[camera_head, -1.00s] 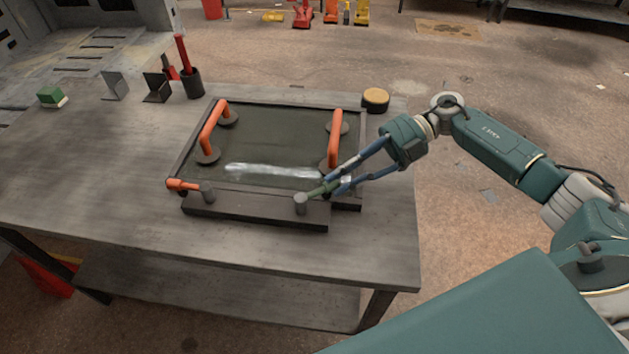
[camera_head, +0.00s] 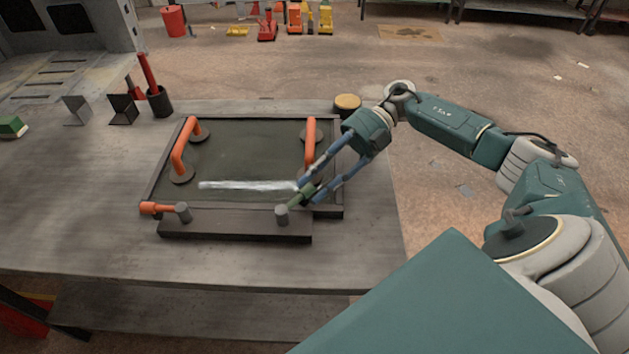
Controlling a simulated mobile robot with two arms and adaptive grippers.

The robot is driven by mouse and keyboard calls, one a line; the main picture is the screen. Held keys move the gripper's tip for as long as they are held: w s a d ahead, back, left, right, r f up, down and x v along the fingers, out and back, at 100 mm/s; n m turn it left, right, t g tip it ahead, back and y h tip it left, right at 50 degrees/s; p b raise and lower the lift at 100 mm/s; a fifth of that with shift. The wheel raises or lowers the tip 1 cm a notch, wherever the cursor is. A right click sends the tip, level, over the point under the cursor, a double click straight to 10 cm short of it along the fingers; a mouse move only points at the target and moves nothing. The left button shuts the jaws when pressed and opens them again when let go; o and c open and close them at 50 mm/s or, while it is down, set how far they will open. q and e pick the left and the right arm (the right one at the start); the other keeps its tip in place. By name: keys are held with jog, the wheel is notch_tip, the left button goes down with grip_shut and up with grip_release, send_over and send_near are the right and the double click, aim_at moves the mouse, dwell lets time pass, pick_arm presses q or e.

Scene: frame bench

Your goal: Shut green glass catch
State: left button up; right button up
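The green glass catch (camera_head: 299,198) is a short green bar on a grey post (camera_head: 282,215) at the frame's front right. It points up and to the right, toward the glass edge. My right gripper (camera_head: 309,192) reaches in from the right with its two blue fingers on either side of the catch's free end, and looks shut on it; the fingertips partly hide it. The dark glass pane (camera_head: 245,160) lies in the frame with two orange handles (camera_head: 181,157) (camera_head: 309,138) on it. My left gripper is not in view.
An orange catch (camera_head: 155,208) points left from its grey post (camera_head: 183,212). A round yellow-topped item (camera_head: 347,103) stands behind the frame. A dark cup with red-handled tools (camera_head: 159,101), brackets (camera_head: 122,109) and a green block (camera_head: 12,127) stand at left. The bench (camera_head: 90,220) front is clear.

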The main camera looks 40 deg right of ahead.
jog(key=v, duration=1.2)
jog(key=shift+s, duration=0.1)
